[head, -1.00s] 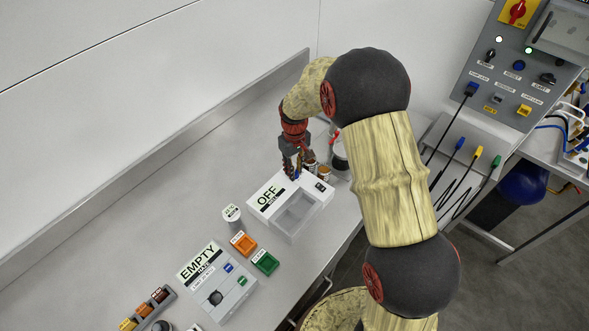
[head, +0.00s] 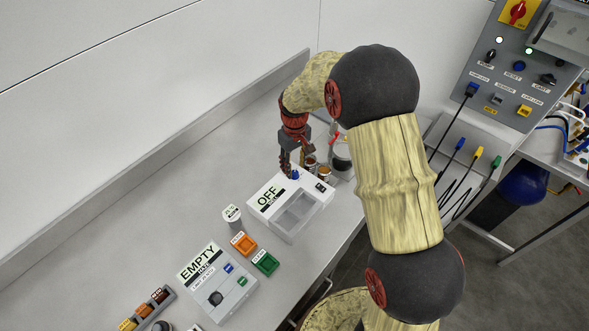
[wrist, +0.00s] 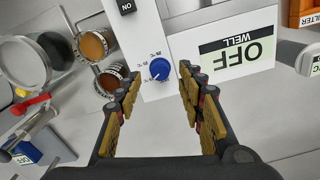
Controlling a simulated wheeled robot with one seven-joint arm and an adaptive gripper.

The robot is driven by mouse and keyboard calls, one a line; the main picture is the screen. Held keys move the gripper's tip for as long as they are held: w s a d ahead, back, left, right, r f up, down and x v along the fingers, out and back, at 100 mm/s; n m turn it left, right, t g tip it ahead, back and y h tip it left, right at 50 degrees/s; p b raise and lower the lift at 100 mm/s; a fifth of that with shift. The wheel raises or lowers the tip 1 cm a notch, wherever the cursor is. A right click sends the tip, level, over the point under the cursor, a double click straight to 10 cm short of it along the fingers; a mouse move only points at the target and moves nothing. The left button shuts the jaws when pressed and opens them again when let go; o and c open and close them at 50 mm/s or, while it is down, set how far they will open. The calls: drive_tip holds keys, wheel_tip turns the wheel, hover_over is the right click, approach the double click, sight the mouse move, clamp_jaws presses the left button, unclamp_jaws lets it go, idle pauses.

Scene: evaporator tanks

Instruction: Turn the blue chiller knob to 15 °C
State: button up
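The blue chiller knob (wrist: 159,69) sits on a white unit with an "OFF / WELL" label (wrist: 237,51). Small °C marks lie along the knob's left side in the wrist view, with a white pointer mark toward its lower left; the exact setting is too small to read. In the head view the knob (head: 295,174) shows at the back corner of the unit (head: 262,212). My gripper (wrist: 160,78) is open and empty, its fingers on either side of the knob in the wrist picture.
Jars with brown contents (wrist: 94,45) and a metal vessel (wrist: 25,62) stand close beside the unit. A black ON switch (wrist: 127,6) is on the same unit. A small white cylinder (head: 232,214) and the "EMPTY" box (head: 226,290) are nearer the front.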

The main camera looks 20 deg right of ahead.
sight(295, 173)
wheel_tip(295, 173, up, 9)
drive_tip(key=shift+r, duration=0.2)
idle(0.6)
drive_tip(key=s+r+m+t+b, duration=0.1)
drive_tip(key=s+r, duration=0.3)
drive_tip(key=s, duration=0.6)
drive_tip(key=s+r+m+t+b, duration=0.1)
drive_tip(key=s+r, duration=0.4)
drive_tip(key=s, duration=0.5)
drive_tip(key=s+r+m+t+b, duration=0.1)
drive_tip(key=s+r+t+b, duration=0.1)
drive_tip(key=s, duration=0.8)
drive_tip(key=shift+s+r+m+t, duration=0.35)
drive_tip(key=shift+r+t, duration=0.45)
drive_tip(key=shift+r, duration=0.55)
